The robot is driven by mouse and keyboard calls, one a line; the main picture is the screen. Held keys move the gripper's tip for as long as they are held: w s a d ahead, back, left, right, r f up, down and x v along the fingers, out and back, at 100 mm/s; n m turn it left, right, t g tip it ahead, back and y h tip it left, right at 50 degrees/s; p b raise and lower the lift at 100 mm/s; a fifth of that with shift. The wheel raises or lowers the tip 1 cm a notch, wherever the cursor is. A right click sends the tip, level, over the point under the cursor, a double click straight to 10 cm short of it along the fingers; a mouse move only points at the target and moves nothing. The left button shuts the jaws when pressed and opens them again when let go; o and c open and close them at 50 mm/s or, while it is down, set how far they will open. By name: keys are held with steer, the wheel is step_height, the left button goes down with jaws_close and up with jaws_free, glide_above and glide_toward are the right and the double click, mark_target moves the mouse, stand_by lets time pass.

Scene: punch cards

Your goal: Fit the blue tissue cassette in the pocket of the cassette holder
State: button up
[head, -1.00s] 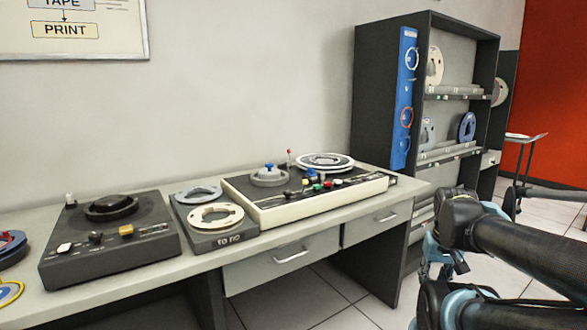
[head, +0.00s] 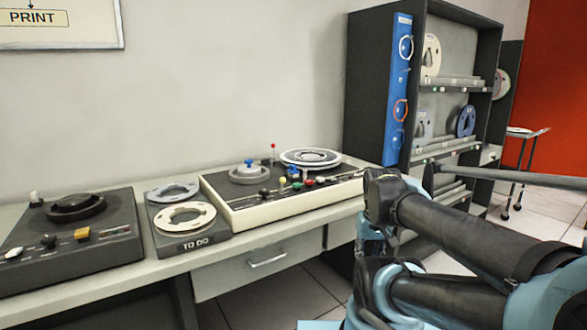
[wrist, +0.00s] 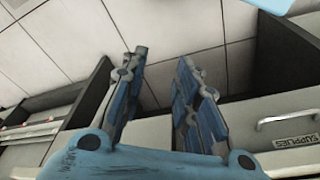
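I cannot make out a blue tissue cassette or a cassette holder in either view. In the wrist view my gripper (wrist: 163,58) is open, with its two blue-grey fingers apart and nothing between them. It hangs in the air, with floor tiles and drawer fronts behind it. In the head view my arm covers the lower right, and the fingers cannot be made out there.
A long grey desk (head: 140,278) carries a dark tape machine (head: 120,232), a "TO DO" tray (head: 190,243) with reels and a cream-edged console (head: 262,213). A dark shelf unit (head: 362,110) stands right of it; a small trolley (head: 520,160) stands beyond.

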steer(key=w+a+r+n, duration=0.2)
steer(key=w+a+r, duration=0.1)
steer(key=w+r, duration=0.55)
step_height(320, 180, up, 19)
steer(key=n+g, duration=0.2)
steer(key=n, duration=0.3)
glide_above(293, 173)
steer(key=w, duration=0.3)
steer(key=shift+f, duration=4.75)
steer(key=shift+c, duration=0.5)
jaws_close()
steer(key=shift+r, duration=0.1)
